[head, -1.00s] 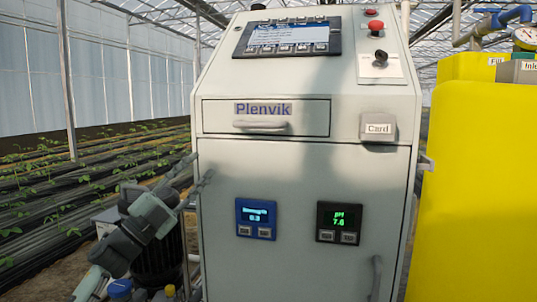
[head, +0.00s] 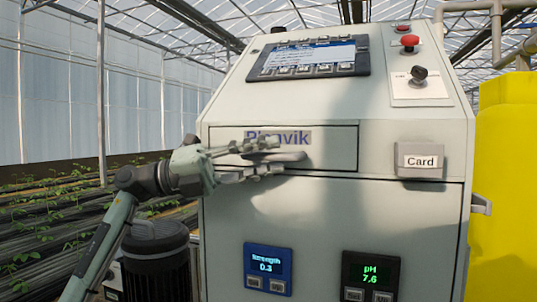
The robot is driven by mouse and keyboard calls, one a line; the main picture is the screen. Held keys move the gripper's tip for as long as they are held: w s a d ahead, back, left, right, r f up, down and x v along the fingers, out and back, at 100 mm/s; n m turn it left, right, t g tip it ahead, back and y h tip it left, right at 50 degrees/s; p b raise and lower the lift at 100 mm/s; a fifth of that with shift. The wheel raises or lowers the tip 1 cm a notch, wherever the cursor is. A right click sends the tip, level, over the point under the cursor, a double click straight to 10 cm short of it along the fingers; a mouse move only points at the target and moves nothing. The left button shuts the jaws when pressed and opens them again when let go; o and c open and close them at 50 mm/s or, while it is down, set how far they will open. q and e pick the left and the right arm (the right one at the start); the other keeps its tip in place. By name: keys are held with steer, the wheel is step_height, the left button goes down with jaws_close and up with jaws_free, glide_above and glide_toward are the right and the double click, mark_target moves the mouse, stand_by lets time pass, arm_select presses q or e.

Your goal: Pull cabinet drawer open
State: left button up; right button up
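The cabinet (head: 330,220) is a pale grey-white box with a sloped top panel. Its drawer (head: 335,142) is a wide front below that panel, marked Plenvik, and looks flush with the cabinet. The drawer's horizontal bar handle (head: 296,160) shows partly behind my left gripper (head: 273,157). That gripper comes in from the left, with its fingers apart, one above and one below the handle's level. I cannot tell whether they touch the handle. The fingers cover part of the lettering. My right gripper is not in view.
A card box (head: 420,160) sticks out right of the drawer. Strength (head: 267,268) and pH (head: 371,275) displays sit below. A yellow tank (head: 505,190) stands to the right. A black ribbed cylinder (head: 155,262) stands low at left, near my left arm.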

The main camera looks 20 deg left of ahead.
arm_select(q)
steer(key=shift+w+d, duration=0.1)
steer(key=shift+d, duration=0.2)
jaws_close()
